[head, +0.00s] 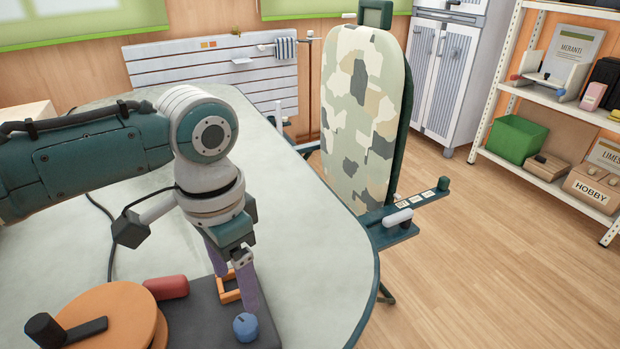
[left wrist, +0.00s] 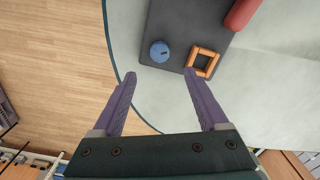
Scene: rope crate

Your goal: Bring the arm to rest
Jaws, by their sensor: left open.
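My left arm comes in from the left over the table. My left gripper (head: 233,276) points down, with its two purple fingers apart, near an orange square frame (head: 229,296) on a dark grey board. The left wrist view shows the open fingers (left wrist: 159,75) with nothing between the tips; the orange frame (left wrist: 202,62) is close to the right fingertip, and I cannot tell whether they touch. A blue knob (head: 245,327) stands on the board beside the frame; it also shows in the left wrist view (left wrist: 159,51). My right gripper is not in view.
The dark grey board (head: 195,318) lies on the pale table (head: 310,235), with a red cylinder (head: 167,287) and an orange wheel with a black crank (head: 112,312). A camouflage ironing board (head: 362,105) stands upright beyond the table edge.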

